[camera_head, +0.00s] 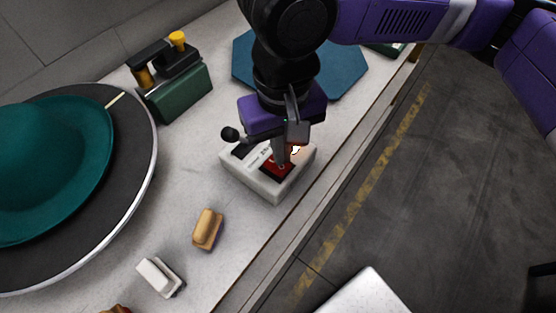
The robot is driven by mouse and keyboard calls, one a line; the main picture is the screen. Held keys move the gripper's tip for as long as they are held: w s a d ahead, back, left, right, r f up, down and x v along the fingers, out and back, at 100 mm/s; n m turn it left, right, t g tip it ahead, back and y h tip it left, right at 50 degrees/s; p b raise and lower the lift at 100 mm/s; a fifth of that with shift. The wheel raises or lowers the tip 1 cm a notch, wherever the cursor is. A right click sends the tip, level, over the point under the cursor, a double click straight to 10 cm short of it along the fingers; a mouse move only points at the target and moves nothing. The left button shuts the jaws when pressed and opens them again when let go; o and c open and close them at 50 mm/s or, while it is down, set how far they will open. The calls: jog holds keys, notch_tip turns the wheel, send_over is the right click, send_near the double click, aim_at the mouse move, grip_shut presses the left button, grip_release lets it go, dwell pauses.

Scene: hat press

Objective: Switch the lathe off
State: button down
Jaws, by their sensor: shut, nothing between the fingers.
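A pale control box (269,194) stands on the bench near its front edge, to the right of the wooden block. It has a red part (277,168) on its top and a dark patch toward its left side. A lever with a round black knob (229,134) sticks out at its back left. My gripper (280,160) is shut and points down over the box, its tips at or just above the red part. I cannot tell whether they touch it. My gripper hides part of the box's top. No thing named as a lathe can be made out for certain.
A teal hat (55,165) lies on a dark round plate (137,135) at left. A blue mat (345,75), a wooden block (207,229) and a white block (160,277) lie on the bench (185,190).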

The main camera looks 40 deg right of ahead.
jog(key=shift+f+b, duration=0.75)
jog(key=shift+f, duration=0.55)
dwell(0.7)
jog(key=shift+r, duration=0.2)
notch_tip(320, 180, up, 7)
jog(key=p, duration=0.7)
jog(key=shift+p, duration=0.3)
jog(key=shift+f, duration=0.1)
